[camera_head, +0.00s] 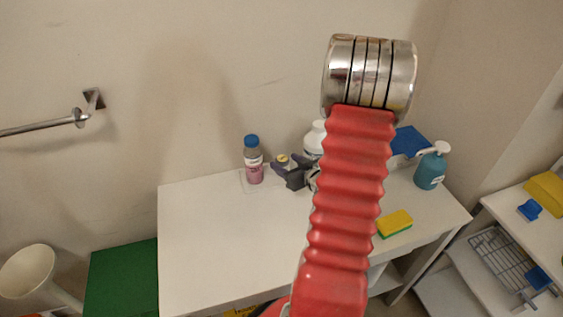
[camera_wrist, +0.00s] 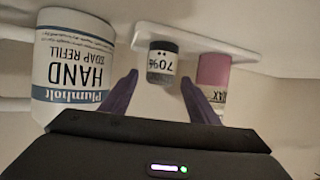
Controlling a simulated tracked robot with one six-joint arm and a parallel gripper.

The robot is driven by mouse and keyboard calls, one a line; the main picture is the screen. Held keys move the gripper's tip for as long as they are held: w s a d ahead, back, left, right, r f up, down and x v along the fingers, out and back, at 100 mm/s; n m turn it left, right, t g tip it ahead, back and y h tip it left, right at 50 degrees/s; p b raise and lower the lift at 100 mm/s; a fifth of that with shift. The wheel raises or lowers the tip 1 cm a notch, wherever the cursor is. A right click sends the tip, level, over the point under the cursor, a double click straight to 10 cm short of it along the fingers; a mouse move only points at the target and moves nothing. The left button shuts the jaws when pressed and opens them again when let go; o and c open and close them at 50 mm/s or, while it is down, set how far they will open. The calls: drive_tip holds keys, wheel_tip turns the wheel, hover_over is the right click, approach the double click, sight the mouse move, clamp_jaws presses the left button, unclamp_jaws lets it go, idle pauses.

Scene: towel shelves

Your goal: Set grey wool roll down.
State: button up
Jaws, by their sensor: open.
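I cannot make out a grey wool roll in either view. My gripper (camera_head: 291,171) is over the back of the white table, and its fingers also show in the wrist view (camera_wrist: 153,95). The fingers are apart. In the wrist view, which is upside down, a small dark bottle with a white "70%" label (camera_wrist: 162,62) shows between and beyond the fingertips. I cannot tell whether the fingers touch it. A pink bottle with a blue cap (camera_head: 253,162) stands left of the gripper; its pink body is right of the fingers in the wrist view (camera_wrist: 213,72).
The white table (camera_head: 215,235) is clear at front left. A white soap refill tub (camera_head: 315,138) stands close right of the gripper. A yellow-green sponge (camera_head: 394,224) and teal pump bottle (camera_head: 430,170) are farther right. A wire rack (camera_head: 505,262) is at far right.

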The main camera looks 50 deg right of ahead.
drive_tip(key=v, duration=0.9)
idle(0.5)
drive_tip(key=w+a+r+n+g+h, duration=0.15)
drive_tip(key=w+a+r+g, duration=0.35)
drive_tip(key=a+r, duration=0.65)
drive_tip(key=s+a+r+y, duration=0.1)
drive_tip(key=s+a+r, duration=0.1)
drive_tip(key=a, duration=0.6)
drive_tip(key=s+a+r+n+g+y, duration=0.1)
drive_tip(key=s+a+r+y, duration=0.1)
drive_tip(key=s+a, duration=0.3)
drive_tip(key=s+a+r+g+y, duration=0.1)
drive_tip(key=s+a+r+y, duration=0.1)
drive_tip(key=a, duration=0.9)
drive_tip(key=shift+s+a+n, duration=0.35)
drive_tip(key=shift+s+a, duration=0.05)
drive_tip(key=shift+s, duration=0.4)
drive_tip(key=shift+r, duration=0.1)
